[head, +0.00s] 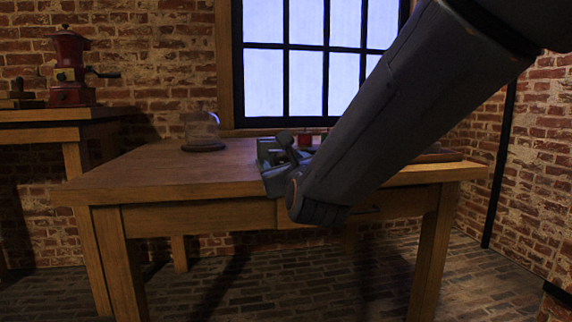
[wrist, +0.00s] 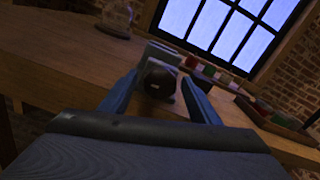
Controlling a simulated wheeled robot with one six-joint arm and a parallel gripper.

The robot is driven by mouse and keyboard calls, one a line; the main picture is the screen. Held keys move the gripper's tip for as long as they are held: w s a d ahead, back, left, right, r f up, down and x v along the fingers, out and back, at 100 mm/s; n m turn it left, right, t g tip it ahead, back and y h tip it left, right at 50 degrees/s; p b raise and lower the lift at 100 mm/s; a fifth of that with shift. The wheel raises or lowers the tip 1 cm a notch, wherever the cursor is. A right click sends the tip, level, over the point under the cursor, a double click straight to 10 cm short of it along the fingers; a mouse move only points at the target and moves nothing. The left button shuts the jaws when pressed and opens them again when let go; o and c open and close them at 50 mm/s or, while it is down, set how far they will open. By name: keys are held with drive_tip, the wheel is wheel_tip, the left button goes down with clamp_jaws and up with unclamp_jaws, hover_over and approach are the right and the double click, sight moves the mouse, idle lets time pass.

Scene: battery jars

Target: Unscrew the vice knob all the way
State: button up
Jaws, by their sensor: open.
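The vice (head: 268,158) is a grey-green metal tool at the front edge of the wooden table, partly hidden by my arm in the head view. It also shows at the top middle of the wrist view (wrist: 160,52). Its dark rounded knob (wrist: 160,84) faces me in the wrist view. My gripper (wrist: 159,77) is open, with one blue-grey finger on each side of the knob in the picture. Gaps show beside the knob, and I cannot tell how deep it sits between the fingers. In the head view, my arm hides the fingers and knob.
The wooden table (head: 160,175) has clear room on its left. A glass dome (head: 202,130) stands at the back left. Small red jars (head: 305,139) stand behind the vice. A tray (wrist: 268,115) lies to the right. A red grinder (head: 70,68) stands on another table.

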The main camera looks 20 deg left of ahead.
drive_tip(key=c, duration=1.1)
drive_tip(key=shift+o, duration=0.2)
